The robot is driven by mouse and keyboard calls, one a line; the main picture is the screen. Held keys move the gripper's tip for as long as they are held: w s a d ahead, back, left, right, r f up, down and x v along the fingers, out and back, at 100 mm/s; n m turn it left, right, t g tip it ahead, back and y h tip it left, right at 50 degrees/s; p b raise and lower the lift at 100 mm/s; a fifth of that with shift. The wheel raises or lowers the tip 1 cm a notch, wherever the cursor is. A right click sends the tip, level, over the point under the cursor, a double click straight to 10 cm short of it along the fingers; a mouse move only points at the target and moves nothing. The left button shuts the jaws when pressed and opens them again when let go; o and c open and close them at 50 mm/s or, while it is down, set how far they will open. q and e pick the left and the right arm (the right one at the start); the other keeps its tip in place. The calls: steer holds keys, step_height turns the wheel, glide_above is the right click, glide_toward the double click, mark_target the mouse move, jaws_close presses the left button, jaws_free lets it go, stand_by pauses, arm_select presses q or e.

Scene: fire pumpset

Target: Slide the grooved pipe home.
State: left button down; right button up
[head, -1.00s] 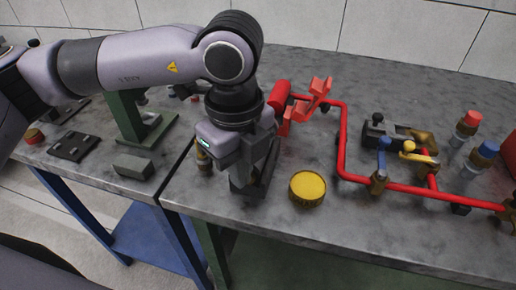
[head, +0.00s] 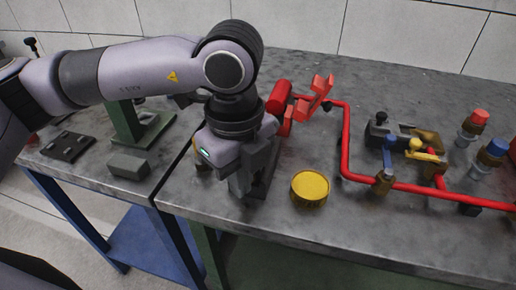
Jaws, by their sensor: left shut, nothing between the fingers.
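A red grooved pipe (head: 346,145) runs along the right bench, with a bend at the back and a long stretch toward the right edge. A short thick red cylinder (head: 280,98) and an upright red bracket (head: 318,90) stand at its left end. I cannot tell whether the pipe end touches the cylinder. My left gripper (head: 245,192) points down at the bench, left of the yellow cap and in front of the red cylinder. It is shut with nothing seen in it. The arm hides part of the bench behind it. My right gripper is out of view.
A round yellow cap (head: 310,187) lies right of my left gripper. Blue-handled (head: 388,150) and yellow-handled (head: 416,146) valves sit on the piping. A green press (head: 128,125) and a grey block (head: 128,166) stand on the left bench. The right bench's front strip is clear.

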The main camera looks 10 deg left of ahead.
mark_target(261, 180)
arm_select(q)
steer(key=shift+w, duration=1.45)
stand_by(0.5)
steer(key=shift+s+b, duration=0.35)
steer(key=shift+b, duration=0.2)
steer(key=shift+d, duration=0.3)
steer(key=shift+d, duration=0.3)
stand_by(0.3)
steer(key=shift+w+d+b, duration=0.1)
steer(key=shift+w+b, duration=0.2)
steer(key=shift+w, duration=0.6)
steer(key=shift+s+b, duration=0.3)
stand_by(0.7)
steer(key=shift+d, duration=0.15)
steer(key=shift+d, duration=0.4)
